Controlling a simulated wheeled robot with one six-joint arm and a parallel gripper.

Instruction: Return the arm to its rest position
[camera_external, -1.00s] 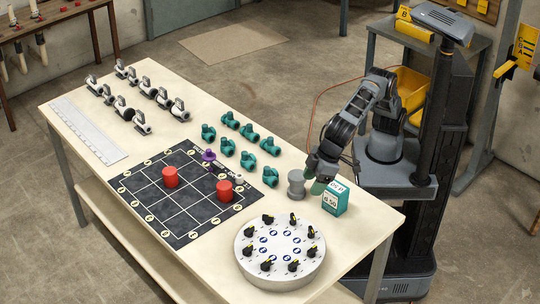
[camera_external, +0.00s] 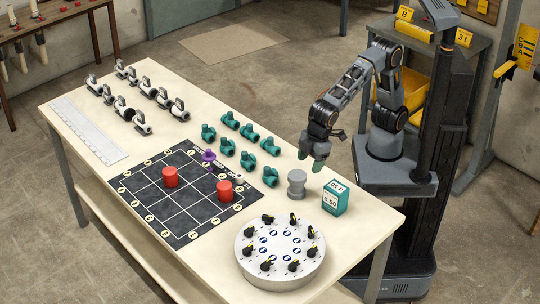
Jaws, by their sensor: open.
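My gripper (camera_external: 312,157) is open and points downward above the right back part of the table, with nothing seen between its fingers. Its greenish fingertips are small in this view. It hangs above and behind the grey spool-shaped piece (camera_external: 296,183), apart from it. The arm reaches out from my base at the right, bent at the elbow.
The table (camera_external: 330,240) bears a teal-and-white box (camera_external: 335,198), several teal pipe fittings (camera_external: 248,160), a black grid board (camera_external: 150,205) with red cylinders (camera_external: 170,176), a purple piece (camera_external: 208,155), a round white dial plate (camera_external: 280,252), white valves (camera_external: 142,123) and a ruler (camera_external: 88,130).

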